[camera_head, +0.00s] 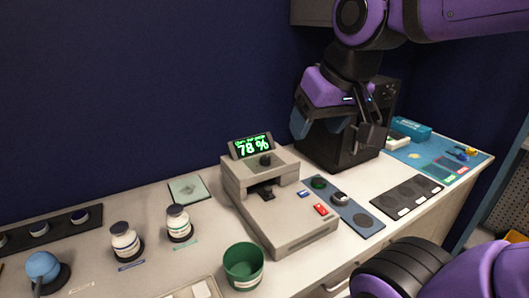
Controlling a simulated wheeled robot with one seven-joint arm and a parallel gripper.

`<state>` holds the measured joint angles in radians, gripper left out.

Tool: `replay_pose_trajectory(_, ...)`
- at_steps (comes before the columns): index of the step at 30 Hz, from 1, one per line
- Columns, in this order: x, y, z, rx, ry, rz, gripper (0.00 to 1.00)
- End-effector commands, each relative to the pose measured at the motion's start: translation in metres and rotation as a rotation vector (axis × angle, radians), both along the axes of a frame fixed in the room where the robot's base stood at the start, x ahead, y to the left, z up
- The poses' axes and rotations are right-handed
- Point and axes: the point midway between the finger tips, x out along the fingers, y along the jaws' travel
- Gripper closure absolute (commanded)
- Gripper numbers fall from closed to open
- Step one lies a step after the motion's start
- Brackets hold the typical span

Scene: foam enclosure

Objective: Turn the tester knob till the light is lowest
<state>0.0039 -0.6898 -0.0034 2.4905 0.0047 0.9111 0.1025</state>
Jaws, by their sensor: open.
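The tester (290,225) is a grey device on the white bench, in the middle of the head view. Its raised green display (252,146) reads 78 %, with a smaller line of text above that I cannot read clearly. My gripper (338,130) is open and appears empty. It hangs to the right of the knob, apart from it, in front of a black box. The tester also has a blue button and a red button on its right side.
The black box (345,155) stands right of the tester. A blue pad with round pieces (345,208) and a dark tray (408,196) lie right. A green cup (243,266) stands in front. Two white jars (124,241) (178,223) stand left. A dark blue wall is behind.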

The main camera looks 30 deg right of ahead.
Motion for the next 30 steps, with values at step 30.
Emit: replay_pose_trajectory(30, 0.276, -0.068, -0.099, 0.311, 0.322, -1.253, 0.35)
